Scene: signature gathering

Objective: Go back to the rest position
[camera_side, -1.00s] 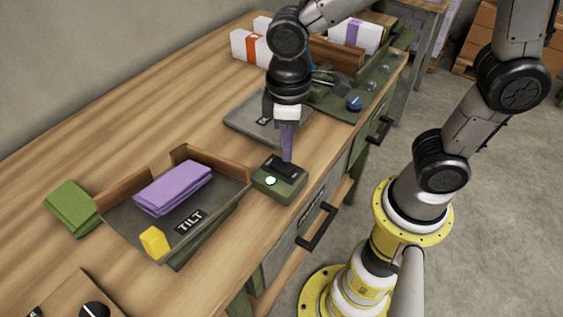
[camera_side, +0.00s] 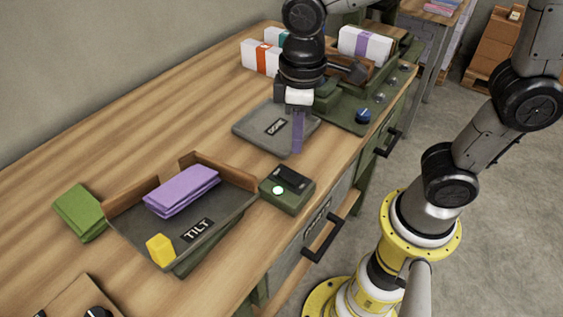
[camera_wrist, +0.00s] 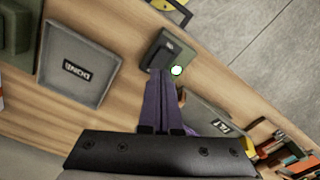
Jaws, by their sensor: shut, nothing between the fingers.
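My gripper (camera_side: 297,150) is shut and empty, with its purple fingers pointing down. In the side view it hangs in front of the grey plate with a dark label (camera_side: 250,131), behind the green button box (camera_side: 287,196). It appears apart from the box; its exact height is hard to judge. The box has a black top piece and a lit white-green button. In the wrist view the shut fingers (camera_wrist: 160,75) reach toward the green box (camera_wrist: 158,50), and the grey plate labelled DONE (camera_wrist: 97,90) lies to the left.
A TILT tray (camera_side: 222,236) holds a folded purple cloth (camera_side: 182,190) and a yellow block (camera_side: 160,249). A folded green cloth (camera_side: 78,211) lies left of it. White boxes with coloured bands (camera_side: 365,45) and a green panel with a blue knob (camera_side: 363,115) stand behind.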

